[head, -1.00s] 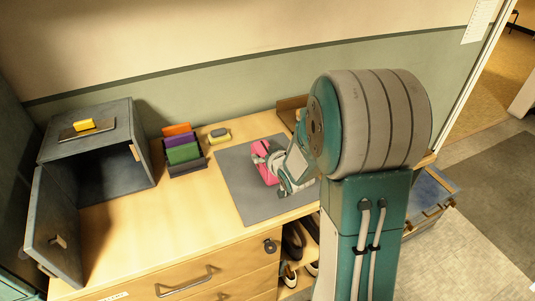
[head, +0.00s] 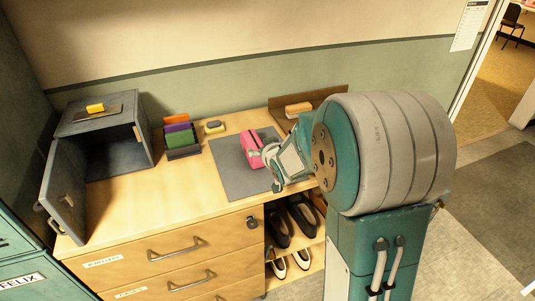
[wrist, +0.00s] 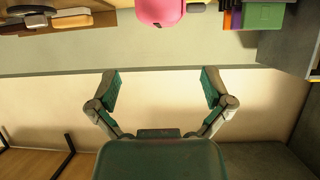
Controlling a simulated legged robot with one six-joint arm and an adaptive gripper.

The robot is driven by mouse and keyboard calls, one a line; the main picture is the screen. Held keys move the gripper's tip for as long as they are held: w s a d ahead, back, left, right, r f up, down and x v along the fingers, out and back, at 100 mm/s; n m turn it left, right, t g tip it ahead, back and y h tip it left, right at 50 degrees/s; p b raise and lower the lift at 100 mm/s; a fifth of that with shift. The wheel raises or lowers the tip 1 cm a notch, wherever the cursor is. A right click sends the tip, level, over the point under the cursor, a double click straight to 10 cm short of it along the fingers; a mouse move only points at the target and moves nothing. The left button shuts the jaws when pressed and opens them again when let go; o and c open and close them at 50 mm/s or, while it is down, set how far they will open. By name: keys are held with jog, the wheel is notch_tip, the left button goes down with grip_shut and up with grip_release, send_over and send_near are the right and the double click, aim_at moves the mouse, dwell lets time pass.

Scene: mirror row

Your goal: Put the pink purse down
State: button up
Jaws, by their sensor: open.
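The pink purse (head: 252,148) rests on the grey mat (head: 248,186) on the wooden counter. In the wrist view, the purse (wrist: 158,10) shows at the top edge, partly cut off and beyond my fingertips. My gripper (wrist: 160,82) is open, with both fingers spread wide and nothing between them. In the head view, my gripper (head: 270,167) is just right of the purse, close to it; whether they touch is hard to tell there.
A grey box (head: 82,128) with an open door stands on the left. A brown tray (head: 335,93) is at the back right. Shoes (head: 302,214) sit on shelves below.

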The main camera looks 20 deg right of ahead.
jog(key=s+a+r+g, duration=0.2)
jog(key=s+r, duration=0.1)
jog(key=s, duration=0.7)
jog(key=s+a+r+g, duration=0.2)
jog(key=s+a+r, duration=0.1)
jog(key=s, duration=0.8)
jog(key=s+a+r+g, duration=0.3)
jog(key=s, duration=0.7)
jog(key=shift+s+a, duration=0.15)
jog(key=shift+s, duration=0.1)
